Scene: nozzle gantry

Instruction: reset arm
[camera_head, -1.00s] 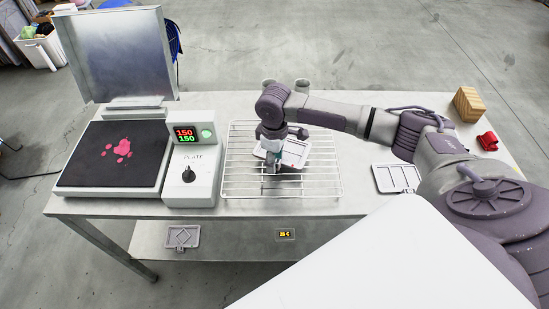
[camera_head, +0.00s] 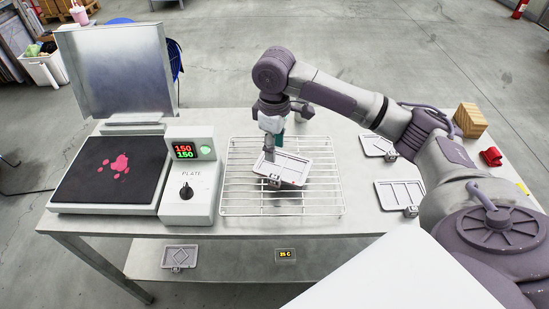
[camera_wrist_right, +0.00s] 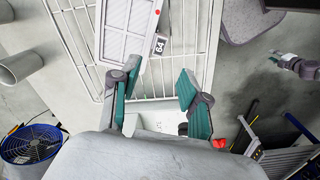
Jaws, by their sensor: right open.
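My right gripper (camera_head: 270,157) is above the wire rack in the head view. In the right wrist view its two teal-padded fingers (camera_wrist_right: 158,88) stand apart with nothing between them. A grey mould tray (camera_head: 293,166) lies slanted on the wire rack (camera_head: 323,202), below and just beside the fingers. In the right wrist view the tray (camera_wrist_right: 131,25) lies beyond the fingertips and carries a small tag reading 64. The gripper hides part of its back left corner in the head view. My left gripper is not in view.
A plate press (camera_head: 188,193) with an open metal lid (camera_head: 118,70) stands left of the rack, its display reading 150 twice. Two more trays (camera_head: 402,193) lie at the right, near a wooden block (camera_head: 470,121) and a red object (camera_head: 491,157). Another tray (camera_head: 179,257) lies on the lower shelf.

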